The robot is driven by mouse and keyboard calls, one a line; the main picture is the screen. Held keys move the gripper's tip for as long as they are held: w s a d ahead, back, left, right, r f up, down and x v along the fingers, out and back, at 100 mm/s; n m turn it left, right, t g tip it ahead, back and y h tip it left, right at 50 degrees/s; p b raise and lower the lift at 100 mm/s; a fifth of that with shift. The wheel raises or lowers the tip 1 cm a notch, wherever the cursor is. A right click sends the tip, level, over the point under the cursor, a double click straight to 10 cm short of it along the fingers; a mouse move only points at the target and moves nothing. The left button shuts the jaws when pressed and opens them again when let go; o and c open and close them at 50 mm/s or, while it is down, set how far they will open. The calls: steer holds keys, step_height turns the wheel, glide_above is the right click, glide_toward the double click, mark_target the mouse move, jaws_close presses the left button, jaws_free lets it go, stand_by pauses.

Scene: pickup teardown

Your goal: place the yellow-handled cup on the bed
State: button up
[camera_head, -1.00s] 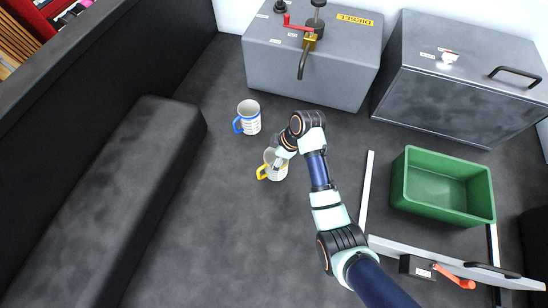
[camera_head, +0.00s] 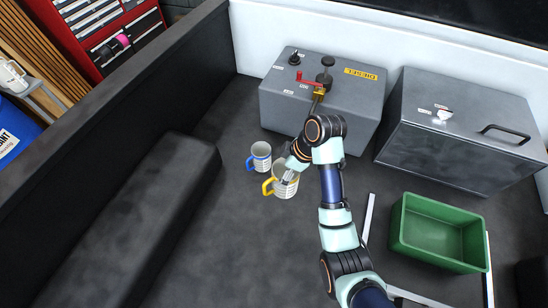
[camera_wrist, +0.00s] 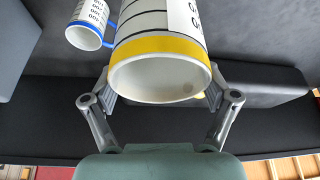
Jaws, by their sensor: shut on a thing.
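The yellow-handled cup (camera_head: 285,184) is white with dark lines and a yellow rim. In the head view it is upright or nearly so, with its yellow handle to the left. My gripper (camera_head: 290,172) reaches it from above right and is shut on it. In the wrist view the cup (camera_wrist: 160,62) sits between the two fingers of my gripper (camera_wrist: 160,92), its open, empty mouth facing the camera. Whether its base touches the dark bed floor (camera_head: 215,240) cannot be told.
A blue-handled cup (camera_head: 260,157) stands close by at the upper left. A grey diesel tank (camera_head: 320,108) and a grey box (camera_head: 455,140) stand at the back. A green crate (camera_head: 440,235) is at right. A long dark wheel-arch (camera_head: 150,200) lies left. The floor between is clear.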

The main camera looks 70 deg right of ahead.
stand_by(0.3)
steer(key=w+a+r+p, duration=0.1)
steer(key=w+a, duration=0.4)
steer(key=a, duration=0.7)
steer(key=w+a+r+m+p, duration=0.1)
steer(key=w+a+p, duration=0.3)
steer(key=a, duration=0.9)
steer(key=w+a+r+m+h+p, duration=0.1)
steer(key=w+a, duration=0.5)
steer(key=a, duration=0.7)
steer(key=shift+a+r+p, duration=0.15)
steer(key=shift+r+p, duration=0.4)
steer(key=shift+p, duration=0.65)
